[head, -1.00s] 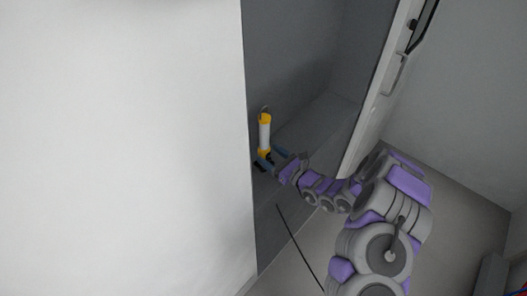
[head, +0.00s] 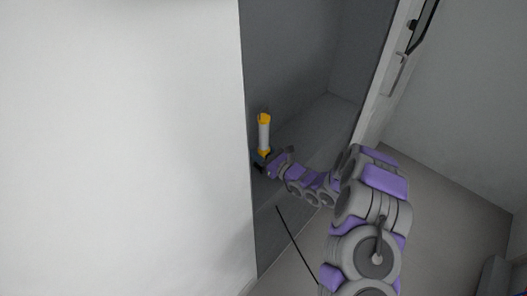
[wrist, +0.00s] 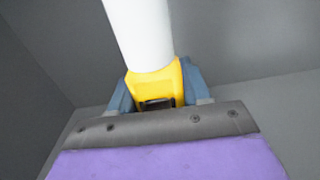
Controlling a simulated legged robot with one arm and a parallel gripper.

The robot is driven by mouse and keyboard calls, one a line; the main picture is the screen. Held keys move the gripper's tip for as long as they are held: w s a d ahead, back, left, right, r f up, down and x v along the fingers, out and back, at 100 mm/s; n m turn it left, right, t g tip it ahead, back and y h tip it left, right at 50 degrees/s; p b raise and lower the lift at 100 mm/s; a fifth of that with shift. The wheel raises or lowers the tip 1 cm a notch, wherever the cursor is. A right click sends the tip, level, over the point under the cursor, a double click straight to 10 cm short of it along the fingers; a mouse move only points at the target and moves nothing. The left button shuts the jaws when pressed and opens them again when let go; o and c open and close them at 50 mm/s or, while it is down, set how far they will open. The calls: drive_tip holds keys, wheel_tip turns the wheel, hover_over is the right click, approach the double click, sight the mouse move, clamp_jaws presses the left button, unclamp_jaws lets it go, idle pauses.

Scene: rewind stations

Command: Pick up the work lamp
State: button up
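The work lamp (head: 264,134) has a white tube with yellow ends. It stands nearly upright in the picture, inside the grey recess beside the white wall's edge. In the wrist view its yellow lower end (wrist: 155,84) sits between the blue fingers of my gripper (wrist: 158,92), with the white tube rising above. Both fingers lie close against its sides, and my gripper appears shut on it. In the head view the fingers are mostly hidden at the lamp's base. The fingertips' far side is hidden behind the lamp in the wrist view.
A large white wall panel (head: 120,150) fills the left, close to the lamp. The grey recess floor (head: 315,125) is clear to the lamp's right. A white door frame (head: 385,85) with a handle stands on the right. A thin dark line (head: 297,243) crosses the floor.

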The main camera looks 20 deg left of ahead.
drive_tip(key=shift+a, duration=0.1)
clamp_jaws()
drive_tip(key=shift+r, duration=0.1)
